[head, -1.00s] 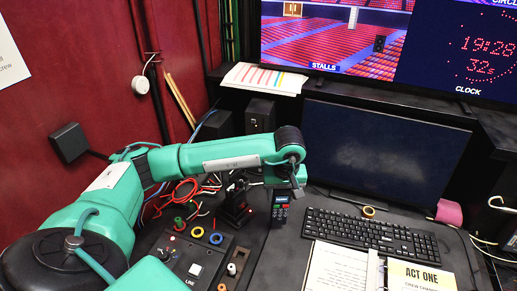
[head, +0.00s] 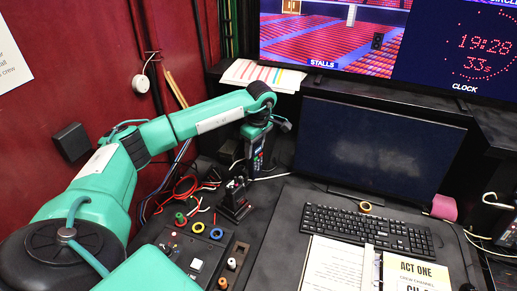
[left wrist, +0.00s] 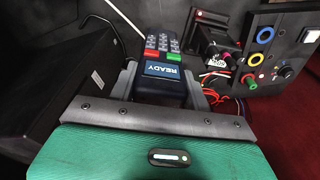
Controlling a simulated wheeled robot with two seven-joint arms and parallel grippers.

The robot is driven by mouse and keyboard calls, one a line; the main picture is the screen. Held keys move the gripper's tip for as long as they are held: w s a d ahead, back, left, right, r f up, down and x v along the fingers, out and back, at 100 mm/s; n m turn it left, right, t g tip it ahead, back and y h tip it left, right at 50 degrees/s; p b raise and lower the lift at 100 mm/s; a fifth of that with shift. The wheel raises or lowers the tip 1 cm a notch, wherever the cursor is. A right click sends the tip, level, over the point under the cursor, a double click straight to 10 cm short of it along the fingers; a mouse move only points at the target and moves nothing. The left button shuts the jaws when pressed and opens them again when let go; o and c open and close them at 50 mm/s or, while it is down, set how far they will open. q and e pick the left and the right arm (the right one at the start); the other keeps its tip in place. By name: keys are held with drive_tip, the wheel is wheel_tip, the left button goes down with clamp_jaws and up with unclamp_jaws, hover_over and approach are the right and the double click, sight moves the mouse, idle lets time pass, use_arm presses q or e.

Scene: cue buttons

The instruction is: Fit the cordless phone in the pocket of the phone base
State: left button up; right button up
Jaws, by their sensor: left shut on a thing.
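The cordless phone (head: 258,157) is dark, with a keypad of pale, red and green keys. It hangs below my left gripper (head: 258,133), upright or nearly so, behind the phone base in the head view. In the left wrist view the phone (left wrist: 165,58) sits between the two fingers (left wrist: 160,86), its lit screen reading READY. My left gripper is shut on it. The likely phone base (head: 236,201) is a small black stand on the desk; it also shows in the left wrist view (left wrist: 212,38), apart from the phone. Its pocket cannot be made out clearly. My right gripper is not in view.
A button panel (head: 190,250) with coloured rings stands in front of the base. Red and white cables (head: 188,190) lie left of it. A dark monitor (head: 378,145), keyboard (head: 368,230) and open binder (head: 400,272) are to the right.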

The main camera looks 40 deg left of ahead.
use_arm(q)
drive_tip(key=a+f+b, duration=0.1)
drive_tip(key=a, duration=0.6)
drive_tip(key=shift+a, duration=0.15)
idle(0.4)
drive_tip(key=shift+a+f+b, duration=0.1)
drive_tip(key=shift+a+b, duration=0.2)
idle(0.4)
wheel_tip(320, 180, down, 7)
drive_tip(key=b, duration=0.4)
idle(4.2)
drive_tip(key=o, duration=1.4)
drive_tip(key=shift+r, duration=0.2)
drive_tip(key=shift+o, duration=0.2)
